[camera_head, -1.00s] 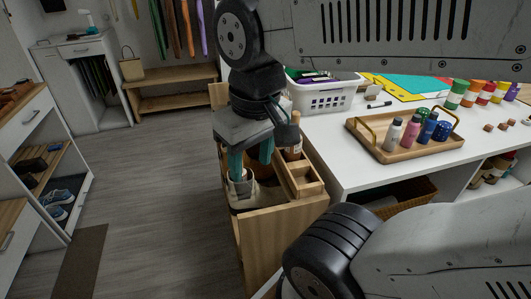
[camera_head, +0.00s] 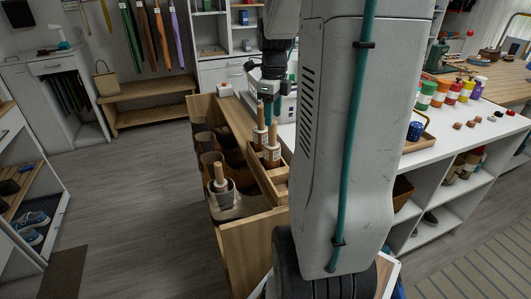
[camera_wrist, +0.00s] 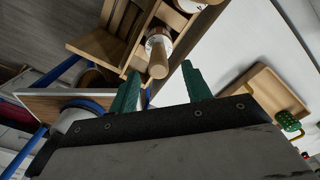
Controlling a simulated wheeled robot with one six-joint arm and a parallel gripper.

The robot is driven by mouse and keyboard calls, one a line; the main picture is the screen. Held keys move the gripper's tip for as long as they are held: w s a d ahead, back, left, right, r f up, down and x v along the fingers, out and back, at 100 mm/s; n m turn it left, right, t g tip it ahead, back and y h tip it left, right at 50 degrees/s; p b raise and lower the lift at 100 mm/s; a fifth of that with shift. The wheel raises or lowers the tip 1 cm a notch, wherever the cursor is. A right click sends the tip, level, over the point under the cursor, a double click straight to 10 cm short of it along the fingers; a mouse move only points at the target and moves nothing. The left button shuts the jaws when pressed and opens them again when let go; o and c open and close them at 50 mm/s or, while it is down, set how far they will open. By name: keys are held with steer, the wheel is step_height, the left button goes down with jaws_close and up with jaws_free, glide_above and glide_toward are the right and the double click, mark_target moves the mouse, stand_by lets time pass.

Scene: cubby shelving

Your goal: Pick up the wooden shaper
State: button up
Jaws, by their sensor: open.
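Two upright wooden-handled pieces with white labels stand in a wooden tray (camera_head: 268,185) on the cabinet: a rear one (camera_head: 260,136) and a front one (camera_head: 273,150). A third wooden handle (camera_head: 220,176) stands in a cup at the left. I cannot tell which is the wooden shaper. My gripper (camera_head: 268,108) has green fingers and is over the tray, close to the labelled pieces, partly hidden by my arm. In the wrist view my gripper (camera_wrist: 160,88) is open, with a labelled wooden-handled piece (camera_wrist: 157,58) just beyond its fingers, not held.
The wooden cabinet (camera_head: 253,250) has several open cup-like bins along its left side. A white table (camera_head: 455,135) to the right bears paint jars (camera_head: 427,95) and a wooden tray (camera_head: 420,143). A wooden bench (camera_head: 150,92) stands at the back.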

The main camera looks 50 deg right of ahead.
mark_target(272, 134)
step_height(272, 134, down, 7)
steer(key=shift+a+f, duration=0.1)
steer(key=shift+f, duration=0.1)
steer(key=shift+c, duration=0.2)
jaws_close()
